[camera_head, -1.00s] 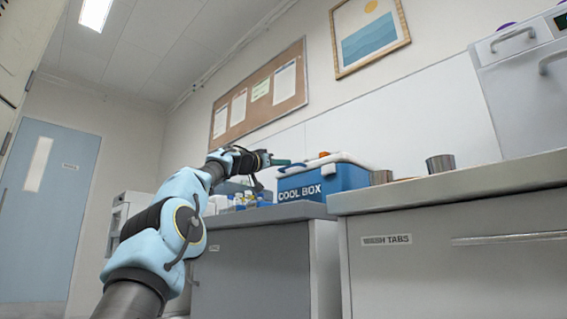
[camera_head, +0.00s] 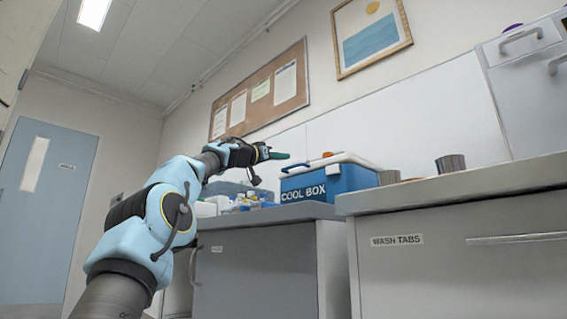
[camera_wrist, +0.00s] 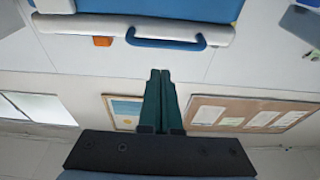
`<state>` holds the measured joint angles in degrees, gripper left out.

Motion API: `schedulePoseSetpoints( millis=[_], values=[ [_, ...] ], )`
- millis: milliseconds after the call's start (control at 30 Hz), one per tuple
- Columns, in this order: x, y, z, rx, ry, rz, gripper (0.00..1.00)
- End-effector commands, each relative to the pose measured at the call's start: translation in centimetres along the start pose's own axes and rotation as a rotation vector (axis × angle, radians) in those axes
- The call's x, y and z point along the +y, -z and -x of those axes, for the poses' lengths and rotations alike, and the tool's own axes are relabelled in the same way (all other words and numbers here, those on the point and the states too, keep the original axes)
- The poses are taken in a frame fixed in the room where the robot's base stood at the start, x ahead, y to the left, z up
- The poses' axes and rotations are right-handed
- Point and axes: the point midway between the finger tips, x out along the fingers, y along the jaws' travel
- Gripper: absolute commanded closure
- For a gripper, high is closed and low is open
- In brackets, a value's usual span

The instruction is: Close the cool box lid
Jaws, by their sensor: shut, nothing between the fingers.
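The cool box (camera_head: 335,184) is blue with "COOL BOX" on its front and stands on the counter right of my gripper in the head view. Its white lid (camera_head: 350,160) lies across the top, with a blue handle and an orange part. I cannot tell whether the lid sits fully flush. My gripper (camera_head: 287,156) is shut and empty, just above and left of the box's near top corner, seemingly apart from it. In the wrist view the green fingers (camera_wrist: 159,75) are together, close to the blue handle (camera_wrist: 165,43) on the lid's white edge (camera_wrist: 75,25).
Small bottles (camera_head: 245,203) and a bluish bin (camera_head: 225,188) stand left of the box. Metal cups (camera_head: 450,163) stand on the right counter (camera_head: 450,185). A wall lies behind the box, with a corkboard (camera_head: 262,95) above. The space above the lid looks clear.

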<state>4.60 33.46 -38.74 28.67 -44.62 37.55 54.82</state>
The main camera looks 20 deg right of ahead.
Motion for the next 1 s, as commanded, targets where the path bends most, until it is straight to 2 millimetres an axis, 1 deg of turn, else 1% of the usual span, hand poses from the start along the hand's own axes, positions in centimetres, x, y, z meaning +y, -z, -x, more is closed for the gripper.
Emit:
schedulePoseSetpoints(
  millis=[33, 233, 333, 467, 667, 933, 1000],
  values=[
    [0.0, -0.9, 0.8, 0.001, 0.001, 0.000, 1.00],
    [-0.1, -2.7, 3.2, 0.001, 0.002, 0.000, 1.00],
    [0.0, -3.4, 4.3, 0.002, 0.001, -0.001, 1.00],
    [0.0, -3.7, 5.2, 0.002, 0.001, 0.000, 1.00],
    [0.1, -4.1, 5.9, 0.003, -0.001, 0.000, 1.00],
    [0.1, -4.0, 5.9, 0.004, -0.001, 0.000, 1.00],
    [0.1, -3.6, 5.8, 0.004, -0.001, 0.000, 1.00]
  ],
)
